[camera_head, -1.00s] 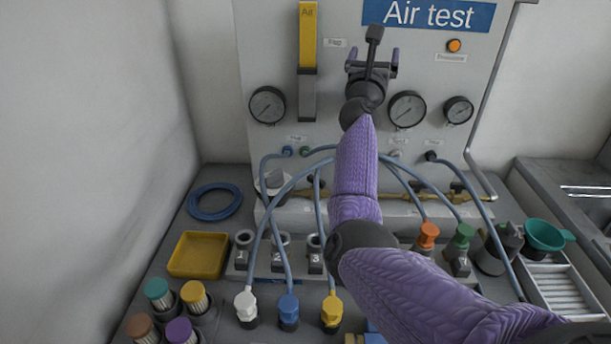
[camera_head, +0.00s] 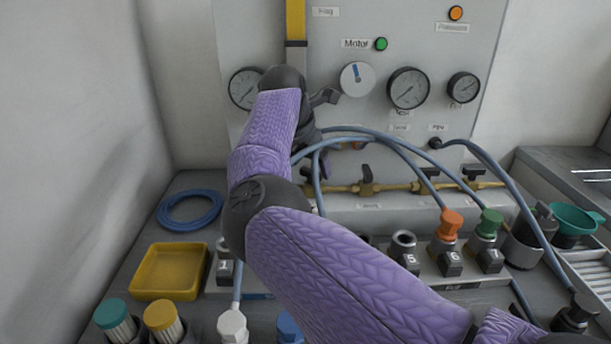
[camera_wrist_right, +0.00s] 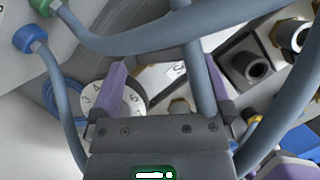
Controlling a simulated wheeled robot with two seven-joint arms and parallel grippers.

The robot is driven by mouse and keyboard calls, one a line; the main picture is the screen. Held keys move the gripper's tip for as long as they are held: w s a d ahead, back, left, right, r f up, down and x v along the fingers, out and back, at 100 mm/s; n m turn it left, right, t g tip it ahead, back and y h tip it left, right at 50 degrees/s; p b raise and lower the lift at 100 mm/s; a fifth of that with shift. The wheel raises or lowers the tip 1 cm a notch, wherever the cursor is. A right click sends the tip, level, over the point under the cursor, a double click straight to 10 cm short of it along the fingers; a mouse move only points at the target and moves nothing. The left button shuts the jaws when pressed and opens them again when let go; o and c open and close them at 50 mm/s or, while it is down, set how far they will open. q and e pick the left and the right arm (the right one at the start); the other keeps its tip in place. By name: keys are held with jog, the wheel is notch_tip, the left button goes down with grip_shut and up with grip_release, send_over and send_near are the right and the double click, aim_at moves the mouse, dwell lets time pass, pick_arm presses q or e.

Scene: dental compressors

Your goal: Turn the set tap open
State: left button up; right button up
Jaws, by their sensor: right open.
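My right gripper (camera_head: 325,168) points down in front of the panel, at the left part of the brass manifold (camera_head: 400,187). Its own arm hides most of it in the head view. In the right wrist view the two purple fingers (camera_wrist_right: 167,88) are apart, with no tap visibly gripped. A blue-grey hose passes in front of the gap. Beyond it are a pale label (camera_wrist_right: 180,70) starting with "S" and a brass fitting (camera_wrist_right: 179,105). A numbered white dial (camera_wrist_right: 113,101) is behind the left finger. Black-handled taps (camera_head: 366,173) show on the manifold; I cannot tell which is the set tap.
Blue-grey hoses (camera_head: 385,140) arch across the manifold close to the gripper. Orange (camera_head: 451,222) and green (camera_head: 489,222) connectors stand in front at right. A yellow tray (camera_head: 168,272) and blue coil (camera_head: 190,209) lie left. Gauges (camera_head: 408,88) and a Motor switch (camera_head: 357,79) are on the panel.

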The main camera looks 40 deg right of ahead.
jog(key=shift+d+f, duration=0.25)
jog(key=shift+f, duration=0.4)
pick_arm(q)
jog(key=shift+d+f, duration=0.15)
jog(key=shift+f, duration=0.1)
jog(key=shift+w, duration=0.1)
